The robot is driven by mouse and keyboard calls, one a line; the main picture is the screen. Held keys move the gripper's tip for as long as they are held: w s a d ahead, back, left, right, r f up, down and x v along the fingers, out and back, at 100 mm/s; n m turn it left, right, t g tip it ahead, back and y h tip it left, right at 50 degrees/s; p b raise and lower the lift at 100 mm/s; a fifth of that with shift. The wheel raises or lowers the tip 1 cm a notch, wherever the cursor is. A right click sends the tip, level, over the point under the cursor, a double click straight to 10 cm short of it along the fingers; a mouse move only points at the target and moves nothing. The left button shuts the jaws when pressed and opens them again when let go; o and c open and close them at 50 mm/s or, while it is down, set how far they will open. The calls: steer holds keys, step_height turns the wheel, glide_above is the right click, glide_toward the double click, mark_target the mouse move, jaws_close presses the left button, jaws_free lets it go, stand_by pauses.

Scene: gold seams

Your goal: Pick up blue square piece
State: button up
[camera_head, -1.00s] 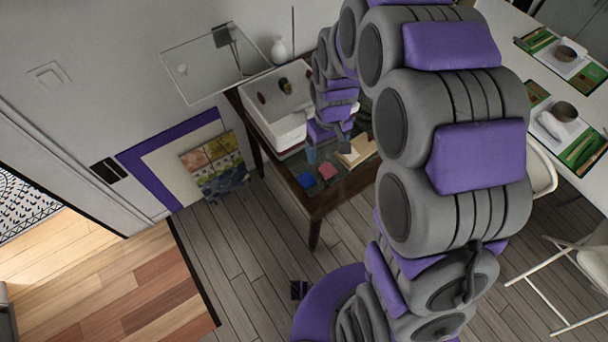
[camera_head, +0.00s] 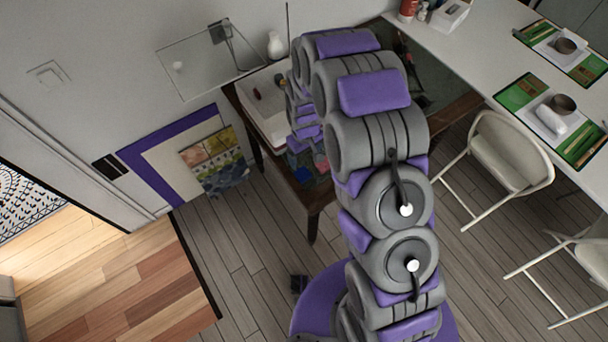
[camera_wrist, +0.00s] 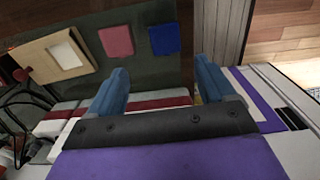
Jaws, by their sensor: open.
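The blue square piece (camera_wrist: 165,40) lies flat on the dark green top of the wooden table, at the upper middle of the wrist view. It also shows in the head view (camera_head: 299,174), partly behind my arm. A pink-red square piece (camera_wrist: 116,41) lies beside it, to its left in the wrist view, and shows in the head view (camera_head: 321,163). My gripper (camera_wrist: 160,84) is open and empty, its two blue fingers wide apart. In the wrist view the blue piece appears beyond the fingertips, between them and apart from both. In the head view my arm hides the fingertips.
A pale wooden frame (camera_wrist: 57,58) lies left of the pink piece. A white box (camera_head: 263,112) stands on the table against the wall. White chairs (camera_head: 510,150) and a long white table (camera_head: 470,45) stand to the right. The left floor is clear.

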glide_above(302, 173)
steer(key=f, duration=0.4)
steer(key=shift+w+f+b, duration=0.25)
steer(key=shift+w+b, duration=0.05)
steer(key=shift+a+f, duration=0.35)
steer(key=shift+f, duration=0.05)
steer(key=f, duration=0.2)
steer(key=d+f+b, duration=0.1)
steer(key=f, duration=0.1)
steer(key=shift+s+f, duration=0.2)
steer(key=shift+f, duration=0.1)
steer(key=shift+a+r, duration=0.1)
steer(key=shift+a, duration=0.3)
steer(key=shift+c, duration=1.4)
steer(key=shift+d, duration=0.35)
steer(key=c, duration=0.8)
steer(key=shift+a, duration=0.15)
steer(key=shift+c, duration=0.5)
